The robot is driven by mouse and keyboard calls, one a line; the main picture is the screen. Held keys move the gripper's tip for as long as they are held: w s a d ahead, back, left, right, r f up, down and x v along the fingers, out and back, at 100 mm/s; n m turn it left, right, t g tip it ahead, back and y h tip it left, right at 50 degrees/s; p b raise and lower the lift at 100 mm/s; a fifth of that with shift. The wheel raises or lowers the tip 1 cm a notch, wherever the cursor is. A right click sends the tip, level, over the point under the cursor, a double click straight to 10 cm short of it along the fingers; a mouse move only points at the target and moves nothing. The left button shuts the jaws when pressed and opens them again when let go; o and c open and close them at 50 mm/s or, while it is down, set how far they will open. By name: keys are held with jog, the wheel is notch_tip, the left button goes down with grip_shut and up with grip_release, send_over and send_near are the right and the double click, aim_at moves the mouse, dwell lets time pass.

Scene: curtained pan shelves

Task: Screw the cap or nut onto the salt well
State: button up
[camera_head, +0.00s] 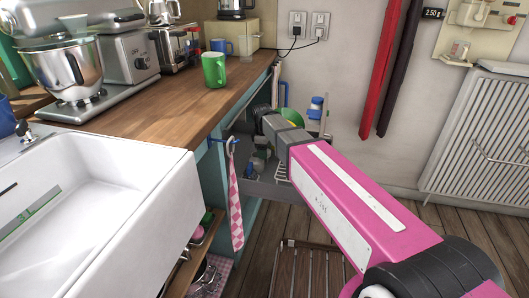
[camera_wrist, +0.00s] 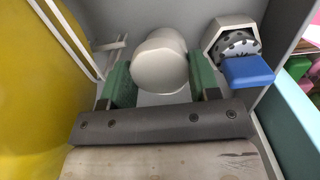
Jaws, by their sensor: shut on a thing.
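In the wrist view, my gripper (camera_wrist: 161,80) has its two green-padded fingers on either side of a cream rounded piece (camera_wrist: 159,62) and is shut on it. The piece has a smooth, faintly faceted surface; I cannot tell whether it is the cap or the salt well's body, or whether it is joined to anything below. Right of it and apart stands a cream hexagonal container (camera_wrist: 211,39) with a grey toothed disc inside and a blue block at its front. In the head view my arm reaches to the shelf at the counter's end; the fingertips are not clear there.
A large yellow round surface (camera_wrist: 35,95) stands close at the left in the wrist view, with grey shelf walls around. A checked towel (camera_head: 236,200) hangs at the counter's side.

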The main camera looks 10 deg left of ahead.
jog(key=shift+f, duration=0.3)
dwell(2.0)
jog(key=a+r+n, duration=0.1)
jog(key=r+n, duration=0.1)
jog(key=n, duration=0.1)
jog(key=a+r+n, duration=0.1)
jog(key=r, duration=0.1)
jog(key=shift+w+a+n, duration=0.15)
jog(key=shift+a+n, duration=0.15)
jog(key=shift+n, duration=0.1)
jog(key=shift+a+r+n, duration=0.25)
jog(key=shift+r+n, duration=0.25)
jog(key=shift+n, duration=0.15)
jog(key=shift+a+r+n, duration=0.25)
jog(key=shift+r+n, duration=0.2)
jog(key=shift+n, duration=0.2)
jog(key=shift+f, duration=0.1)
jog(key=shift+f, duration=1.85)
jog(key=shift+f, duration=0.15)
jog(key=shift+f, duration=0.5)
jog(key=shift+f, duration=0.9)
